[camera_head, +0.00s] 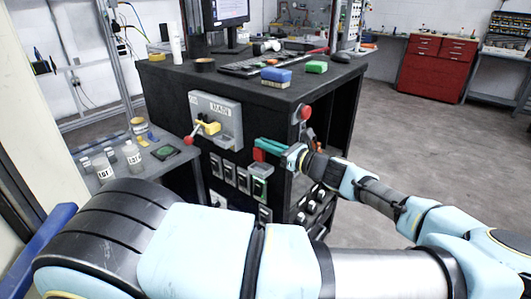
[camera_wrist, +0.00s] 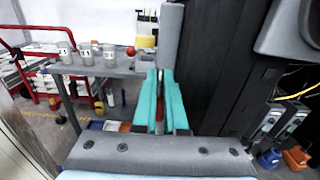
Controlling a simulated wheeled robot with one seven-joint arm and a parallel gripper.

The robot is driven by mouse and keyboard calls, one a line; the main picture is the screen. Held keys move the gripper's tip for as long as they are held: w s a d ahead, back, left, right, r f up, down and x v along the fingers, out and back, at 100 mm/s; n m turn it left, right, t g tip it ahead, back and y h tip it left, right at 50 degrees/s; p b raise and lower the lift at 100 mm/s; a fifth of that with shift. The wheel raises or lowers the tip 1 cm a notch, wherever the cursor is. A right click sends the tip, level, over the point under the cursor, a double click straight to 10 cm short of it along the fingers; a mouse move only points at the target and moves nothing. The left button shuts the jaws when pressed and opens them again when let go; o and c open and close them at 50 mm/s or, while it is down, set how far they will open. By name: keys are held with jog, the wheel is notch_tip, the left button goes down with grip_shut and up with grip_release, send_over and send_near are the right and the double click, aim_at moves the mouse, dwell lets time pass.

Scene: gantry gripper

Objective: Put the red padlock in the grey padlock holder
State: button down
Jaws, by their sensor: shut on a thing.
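My gripper (camera_head: 268,149) has teal fingers and is in front of the black cabinet's front face, right of the grey MAIN box. It is shut on a small red thing (camera_head: 260,155), which appears to be the red padlock. Its shape is mostly hidden by the fingers. In the wrist view the gripper (camera_wrist: 159,75) points away from the camera, with a little red (camera_wrist: 159,127) showing between its fingers. Several small grey fittings (camera_head: 230,172) sit in a row on the cabinet front, below and left of the gripper. I cannot tell which is the grey padlock holder.
The grey MAIN box (camera_head: 228,104) carries a yellow handle (camera_head: 210,127), with a red ball knob (camera_head: 189,141) beside it. A red round knob (camera_head: 304,112) is on the cabinet above my gripper. A side table (camera_head: 117,185) at left bears jars. Open floor lies right.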

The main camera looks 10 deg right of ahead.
aim_at(264, 156)
jog(key=shift+f+p, duration=0.45)
jog(key=shift+f, duration=1.6)
jog(key=shift+f, duration=0.15)
jog(key=c, duration=1)
grip_release()
